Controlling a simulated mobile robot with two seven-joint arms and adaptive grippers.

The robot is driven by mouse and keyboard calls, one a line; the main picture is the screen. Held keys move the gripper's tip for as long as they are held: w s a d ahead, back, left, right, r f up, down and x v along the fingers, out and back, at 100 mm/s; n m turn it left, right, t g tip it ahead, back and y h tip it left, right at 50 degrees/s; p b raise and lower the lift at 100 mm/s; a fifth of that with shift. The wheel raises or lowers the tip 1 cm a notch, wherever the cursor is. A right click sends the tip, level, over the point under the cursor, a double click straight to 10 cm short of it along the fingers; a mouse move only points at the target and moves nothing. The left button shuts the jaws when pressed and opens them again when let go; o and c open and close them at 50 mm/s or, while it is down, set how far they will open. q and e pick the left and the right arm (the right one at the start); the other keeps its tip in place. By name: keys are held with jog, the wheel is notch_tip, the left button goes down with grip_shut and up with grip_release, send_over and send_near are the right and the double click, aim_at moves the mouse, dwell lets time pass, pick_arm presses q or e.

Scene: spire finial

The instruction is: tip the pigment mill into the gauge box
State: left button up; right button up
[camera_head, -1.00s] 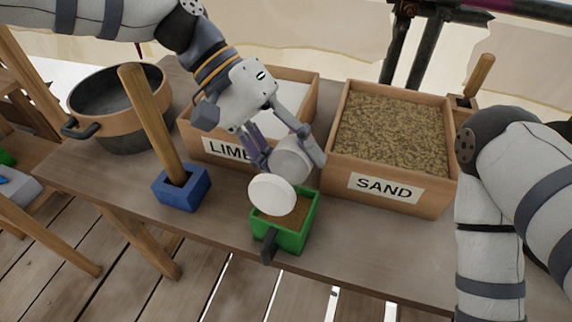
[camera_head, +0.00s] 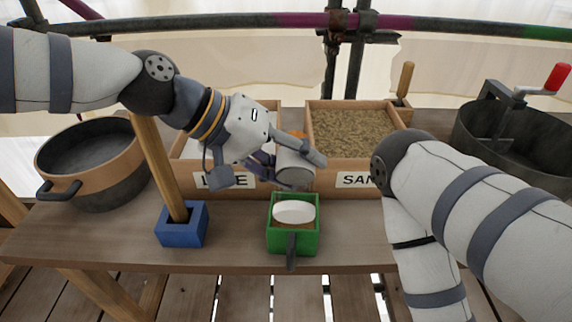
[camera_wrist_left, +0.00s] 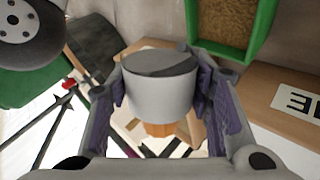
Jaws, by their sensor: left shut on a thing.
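My left gripper (camera_head: 290,163) is shut on the pigment mill, a grey cylinder (camera_head: 294,172) with an orange part at its far end. The mill is tilted and held above and just behind the green gauge box (camera_head: 275,242). In the left wrist view the mill (camera_wrist_left: 160,95) sits between both fingers, its dark grey end toward the box (camera_wrist_left: 262,28). The box stands on the bench with brown granular stuff inside. A white disc-shaped thing (camera_head: 294,212) appears over the box's contents; whether it rests on them I cannot tell. My right gripper is out of view.
A blue block (camera_head: 182,237) with a wooden handle stands left of the gauge box. Behind are the lime box (camera_head: 240,182) and sand box (camera_head: 345,182). Bench front edge is near.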

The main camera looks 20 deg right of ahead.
aim_at(295, 172)
pick_arm(q)
jog(key=shift+s+a+r+m+t+h, duration=0.15)
jog(key=shift+s+r+m+t+h, duration=0.2)
jog(key=shift+r+m+t, duration=0.3)
jog(key=shift+s+a+r+m+t+h+p, duration=0.15)
jog(key=shift+s+m+t+h, duration=0.2)
jog(key=shift+t, duration=0.25)
jog(key=shift+s+a+m+t+h+p, duration=0.1)
jog(key=shift+s+m+t+h+p, duration=0.1)
jog(key=shift+s+t, duration=0.25)
jog(key=shift+s+m+t+h, duration=0.1)
jog(key=shift+m+t+h, duration=0.3)
jog(key=shift+t, duration=0.2)
jog(key=shift+s+m+t+h, duration=0.25)
jog(key=shift+m+t+h, duration=0.05)
jog(key=shift+m+t, duration=0.1)
jog(key=shift+s+a+m+t+h+b, duration=0.2)
jog(key=shift+m+t+h+b, duration=0.25)
jog(key=shift+t+b, duration=0.2)
jog(key=shift+s+r+m+t+h, duration=0.2)
jog(key=shift+r+m+h, duration=0.25)
jog(key=shift+r, duration=0.3)
jog(key=shift+s+a+r+m+t+h, duration=0.15)
jog(key=shift+r+m+t+h, duration=0.4)
jog(key=shift+r+m+h, duration=0.4)
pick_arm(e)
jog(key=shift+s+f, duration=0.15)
pick_arm(q)
jog(key=shift+r, duration=0.1)
